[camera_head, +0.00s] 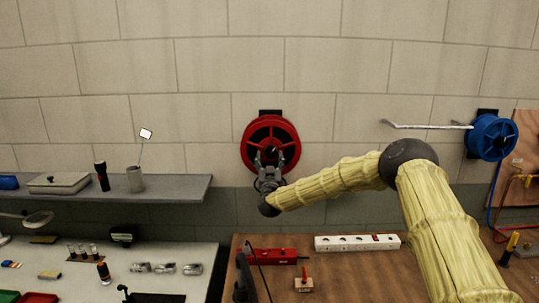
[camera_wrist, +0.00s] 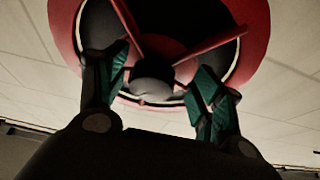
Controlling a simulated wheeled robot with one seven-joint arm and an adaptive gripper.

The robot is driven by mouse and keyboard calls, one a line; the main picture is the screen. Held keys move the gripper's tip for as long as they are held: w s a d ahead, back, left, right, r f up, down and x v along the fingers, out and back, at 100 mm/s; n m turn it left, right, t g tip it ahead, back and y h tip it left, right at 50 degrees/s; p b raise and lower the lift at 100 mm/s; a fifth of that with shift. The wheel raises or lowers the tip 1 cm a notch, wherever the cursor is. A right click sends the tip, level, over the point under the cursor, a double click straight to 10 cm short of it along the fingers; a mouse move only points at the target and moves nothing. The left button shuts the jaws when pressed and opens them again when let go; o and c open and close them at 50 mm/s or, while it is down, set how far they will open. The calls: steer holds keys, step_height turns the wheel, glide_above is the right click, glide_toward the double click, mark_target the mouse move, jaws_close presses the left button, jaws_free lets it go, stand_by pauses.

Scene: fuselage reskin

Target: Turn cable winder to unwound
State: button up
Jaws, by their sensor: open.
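The cable winder is a red spoked reel (camera_head: 249,132) mounted on the block wall, near the middle of the head view. It fills the top of the wrist view (camera_wrist: 66,22), with red spokes and a rounded grey knob or hub (camera_wrist: 153,84). My gripper (camera_head: 269,158) is at the lower front of the reel, with its fingers pointing up at it. In the wrist view my gripper (camera_wrist: 165,80) is open, one finger on each side of the knob. I cannot tell whether either finger touches it. My gripper hides the lower part of the reel in the head view.
A blue reel (camera_head: 493,137) with a pale arm hangs on the wall at right. A grey shelf (camera_head: 85,193) is at left. Below are a wooden bench (camera_head: 340,275) with a white power strip (camera_head: 357,243) and a red box (camera_head: 272,256). The wall around the reel is clear.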

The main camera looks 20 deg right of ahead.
steer(key=shift+w+d+r, duration=0.1)
steer(key=shift+d+r, duration=0.05)
steer(key=shift+r, duration=0.2)
steer(key=shift+s+r, duration=0.2)
steer(key=shift+s+d+r, duration=0.1)
steer(key=shift+s+r, duration=0.4)
steer(key=shift+s, duration=0.15)
steer(key=shift+w+f, duration=0.45)
steer(key=shift+w, duration=0.05)
steer(key=shift+c, duration=1.3)
steer(key=shift+w+f, duration=0.2)
steer(key=shift+w, duration=0.05)
steer(key=c, duration=0.3)
steer(key=shift+s+r, duration=0.1)
steer(key=c, duration=0.4)
steer(key=shift+c, duration=0.2)
